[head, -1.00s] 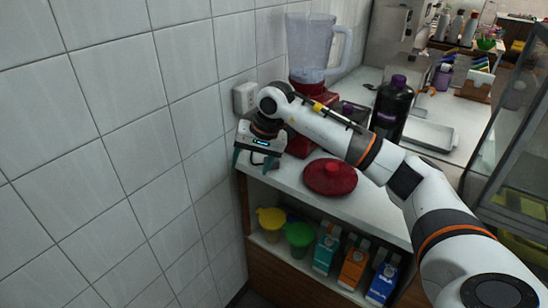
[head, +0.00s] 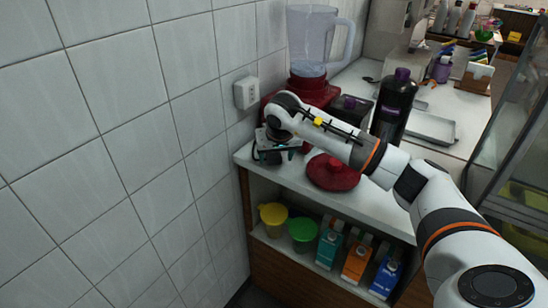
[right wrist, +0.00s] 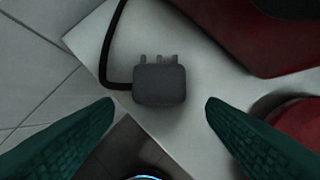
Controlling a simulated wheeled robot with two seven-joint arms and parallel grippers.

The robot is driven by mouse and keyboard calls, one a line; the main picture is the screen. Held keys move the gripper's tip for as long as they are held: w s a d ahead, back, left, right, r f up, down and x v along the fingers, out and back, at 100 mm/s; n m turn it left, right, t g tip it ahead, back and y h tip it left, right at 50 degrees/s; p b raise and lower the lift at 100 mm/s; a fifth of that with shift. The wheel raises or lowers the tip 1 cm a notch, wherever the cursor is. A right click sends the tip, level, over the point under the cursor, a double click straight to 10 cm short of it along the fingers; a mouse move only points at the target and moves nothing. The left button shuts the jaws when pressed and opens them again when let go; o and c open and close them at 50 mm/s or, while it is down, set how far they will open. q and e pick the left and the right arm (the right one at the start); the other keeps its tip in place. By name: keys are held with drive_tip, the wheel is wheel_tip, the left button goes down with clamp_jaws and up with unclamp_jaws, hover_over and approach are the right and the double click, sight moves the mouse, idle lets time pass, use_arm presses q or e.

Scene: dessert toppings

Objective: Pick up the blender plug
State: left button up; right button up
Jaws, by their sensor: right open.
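The blender plug (right wrist: 160,84) is a dark grey block with several prongs and a black cord. In the right wrist view it lies on the white counter near its edge. My right gripper (right wrist: 158,108) is open, with its green fingertips on either side of the plug and apart from it. In the head view the right gripper (head: 276,150) is over the counter's left end, and its arm hides the plug. The blender (head: 312,45), a clear jug on a red base, stands behind the gripper. My left gripper is not in view.
A wall socket (head: 246,92) is on the tiled wall to the left. A red lid (head: 333,174) and a dark bottle (head: 393,108) stand right of the gripper. A shelf below holds yellow and green cups and several cartons (head: 356,258).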

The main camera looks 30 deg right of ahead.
drive_tip(key=shift+x, duration=1.05)
drive_tip(key=shift+w, duration=0.1)
drive_tip(key=shift+c, duration=0.2)
